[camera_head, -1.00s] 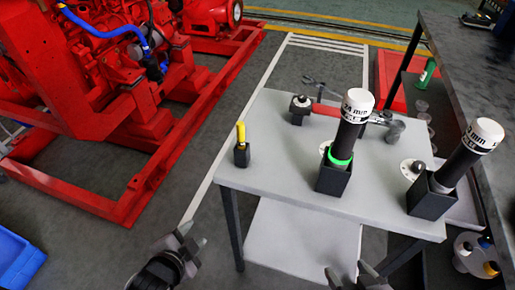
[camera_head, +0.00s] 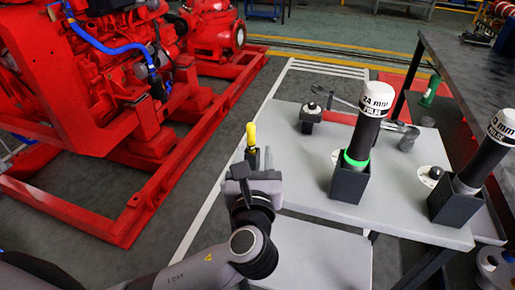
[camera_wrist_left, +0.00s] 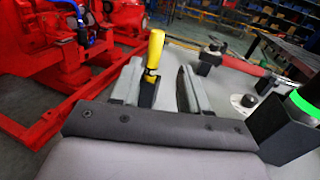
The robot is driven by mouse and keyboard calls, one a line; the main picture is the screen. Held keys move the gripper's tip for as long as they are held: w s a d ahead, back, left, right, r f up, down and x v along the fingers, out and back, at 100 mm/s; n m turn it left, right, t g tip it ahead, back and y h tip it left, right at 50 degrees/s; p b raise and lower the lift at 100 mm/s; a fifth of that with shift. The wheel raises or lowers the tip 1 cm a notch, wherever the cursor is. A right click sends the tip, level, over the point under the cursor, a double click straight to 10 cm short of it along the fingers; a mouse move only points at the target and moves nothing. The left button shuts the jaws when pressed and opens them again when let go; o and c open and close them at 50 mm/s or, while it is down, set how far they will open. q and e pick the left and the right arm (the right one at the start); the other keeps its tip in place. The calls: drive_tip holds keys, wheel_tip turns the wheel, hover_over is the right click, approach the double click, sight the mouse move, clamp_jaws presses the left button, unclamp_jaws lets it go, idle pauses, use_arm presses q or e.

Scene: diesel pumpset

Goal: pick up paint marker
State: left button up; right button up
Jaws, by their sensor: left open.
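The paint marker (camera_head: 251,134) has a yellow top and stands upright in a small dark holder at the left edge of the grey table (camera_head: 310,208). In the left wrist view the marker (camera_wrist_left: 155,50) shows between and beyond the fingers, nearer the left finger. My left gripper (camera_head: 254,166) is open, just in front of the marker; in the left wrist view its fingers (camera_wrist_left: 160,92) point at the holder. I cannot tell whether a finger touches the holder, whose lower part is hidden. My right gripper is not in view.
Two black cylinders with white caps (camera_head: 375,100) (camera_head: 505,127) stand in dark holders to the right. A red-handled tool (camera_head: 343,118) lies at the back of the table. The red pumpset frame (camera_head: 150,190) is on the floor at left.

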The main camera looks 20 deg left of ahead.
sight(251, 142)
use_arm(q)
drive_tip(key=x, duration=0.4)
drive_tip(key=a+f+b+x, duration=0.1)
drive_tip(key=x, duration=0.2)
drive_tip(key=shift+s+f, duration=0.1)
drive_tip(key=shift+d, duration=0.1)
drive_tip(key=c, duration=0.8)
